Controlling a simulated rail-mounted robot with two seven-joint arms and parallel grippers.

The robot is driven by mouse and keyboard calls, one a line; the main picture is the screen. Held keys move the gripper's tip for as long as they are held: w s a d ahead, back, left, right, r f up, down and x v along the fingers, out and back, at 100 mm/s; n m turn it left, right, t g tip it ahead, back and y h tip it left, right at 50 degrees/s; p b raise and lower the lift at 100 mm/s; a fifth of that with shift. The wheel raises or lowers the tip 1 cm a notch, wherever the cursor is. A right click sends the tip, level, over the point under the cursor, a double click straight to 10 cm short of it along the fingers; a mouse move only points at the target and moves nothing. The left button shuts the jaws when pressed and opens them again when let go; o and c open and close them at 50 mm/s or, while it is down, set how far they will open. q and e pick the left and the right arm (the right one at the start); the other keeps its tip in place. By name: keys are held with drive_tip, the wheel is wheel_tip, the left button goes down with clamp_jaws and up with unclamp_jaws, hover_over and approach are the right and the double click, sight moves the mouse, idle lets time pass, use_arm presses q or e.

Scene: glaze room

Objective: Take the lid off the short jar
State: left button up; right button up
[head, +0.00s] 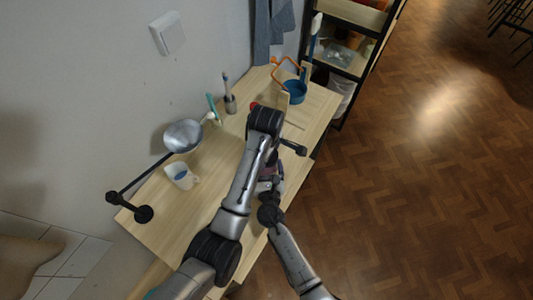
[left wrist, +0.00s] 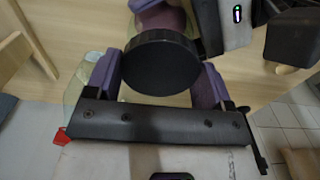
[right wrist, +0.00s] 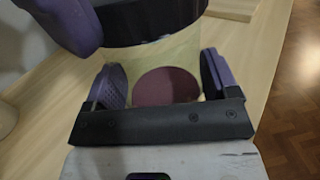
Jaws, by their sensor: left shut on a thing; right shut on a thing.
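My left gripper (left wrist: 160,85) is shut on a round black lid (left wrist: 160,62), held between its purple finger pads. The lid also shows at the top of the right wrist view (right wrist: 150,22). My right gripper (right wrist: 165,88) is shut on the short jar (right wrist: 155,58), a clear yellowish glass jar with a maroon disc of contents (right wrist: 166,84) visible inside. In the right wrist view the lid is above the jar, and glass shows below it; I cannot tell whether they touch. In the head view my arms hide most of the jar and lid.
A lamp with a metal shade (head: 183,135), a white mug (head: 181,176) and a brush holder (head: 230,104) stand on the wooden table (head: 190,210). A blue pot (head: 294,91) is at the far end, near a dark shelf (head: 345,62). A wall borders the left side.

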idle(0.4)
drive_tip(key=o, duration=1.6)
